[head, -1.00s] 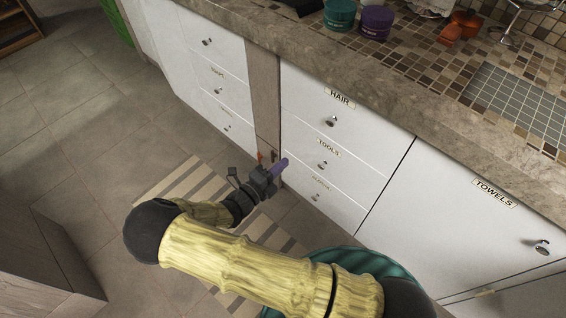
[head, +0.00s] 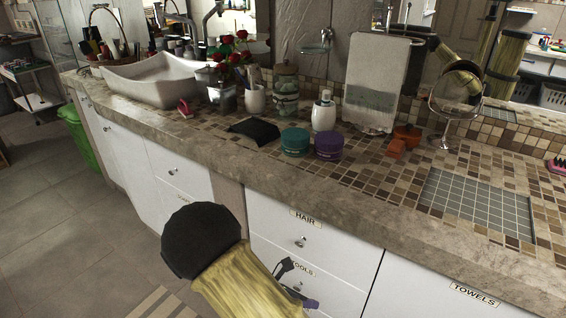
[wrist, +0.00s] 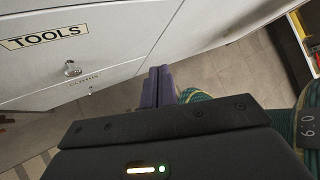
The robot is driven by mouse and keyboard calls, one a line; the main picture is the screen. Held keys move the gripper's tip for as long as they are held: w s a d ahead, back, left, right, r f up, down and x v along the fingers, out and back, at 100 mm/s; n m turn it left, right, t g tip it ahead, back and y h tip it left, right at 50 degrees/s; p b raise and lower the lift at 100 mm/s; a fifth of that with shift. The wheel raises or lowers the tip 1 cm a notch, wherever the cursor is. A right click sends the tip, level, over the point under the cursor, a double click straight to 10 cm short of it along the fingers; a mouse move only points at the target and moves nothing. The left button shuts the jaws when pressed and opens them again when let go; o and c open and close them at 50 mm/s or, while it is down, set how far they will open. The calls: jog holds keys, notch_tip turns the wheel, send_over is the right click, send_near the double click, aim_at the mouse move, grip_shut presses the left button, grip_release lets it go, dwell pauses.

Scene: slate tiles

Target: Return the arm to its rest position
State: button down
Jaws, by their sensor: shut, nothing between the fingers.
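My gripper shows in the wrist view (wrist: 158,87) with its purple fingers pressed together and nothing between them. It is in front of the white drawers, beside the drawer labelled TOOLS (wrist: 45,58). In the head view only the tip of my gripper (head: 311,304) shows at the bottom, in front of the TOOLS drawer (head: 325,287). My yellow arm with its dark joint covers the lower middle of that view. The drawers that show look closed.
The stone counter edge (head: 345,218) runs above the drawers. On the counter stand a teal jar (head: 295,142), a purple jar (head: 328,146), a white sink (head: 160,80) and a round mirror (head: 455,90). A green bin (head: 75,135) stands at the left. The tiled floor (head: 60,220) at left looks clear.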

jog(key=s+d+r+m+y, duration=0.4)
jog(key=r+m, duration=0.3)
jog(key=m, duration=0.7)
jog(key=s+d+r+m+y, duration=0.2)
jog(key=d+r+m+y, duration=0.5)
jog(key=m, duration=0.7)
notch_tip(320, 180, up, 31)
jog(key=a+p, duration=0.2)
jog(key=p, duration=2.7)
jog(key=shift+f+t+h+p, duration=0.15)
jog(key=shift+t+h+p, duration=0.15)
jog(key=shift+p, duration=0.1)
jog(key=shift+s, duration=0.1)
